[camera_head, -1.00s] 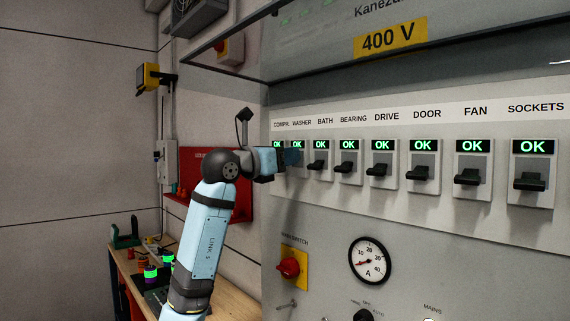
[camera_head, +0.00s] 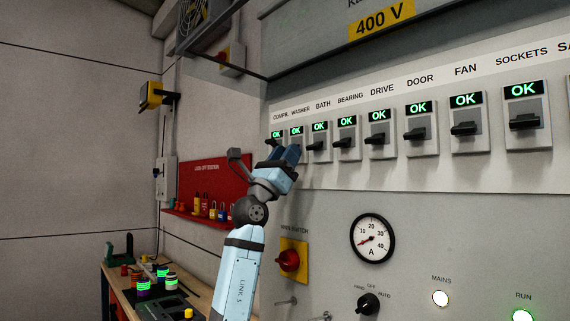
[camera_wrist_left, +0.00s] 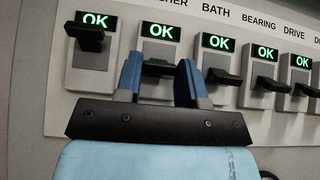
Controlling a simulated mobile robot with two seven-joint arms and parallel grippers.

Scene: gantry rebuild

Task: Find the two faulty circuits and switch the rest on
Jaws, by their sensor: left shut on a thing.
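A row of black-levered breaker switches runs along the grey panel (camera_head: 420,200), each shown with a green OK display. My left gripper (camera_wrist_left: 160,80) has its blue fingers on either side of the WASHER lever (camera_wrist_left: 158,67) and is shut on it. In the head view the gripper (camera_head: 286,154) hides much of that switch. The COMPR. lever (camera_wrist_left: 88,37) sits higher, close under its display. The BATH lever (camera_wrist_left: 222,76), BEARING lever (camera_wrist_left: 270,83), DRIVE lever (camera_head: 380,138), DOOR lever (camera_head: 416,134), FAN lever (camera_head: 464,128) and SOCKETS lever (camera_head: 524,121) sit lower. My right gripper is out of view.
Below the switches are a red main switch (camera_head: 288,260), an ammeter (camera_head: 372,238) with a low needle, a rotary selector (camera_head: 367,303) and a lit MAINS lamp (camera_head: 440,298). A red lock-off board (camera_head: 218,190) with padlocks hangs left, above a wooden bench (camera_head: 118,275).

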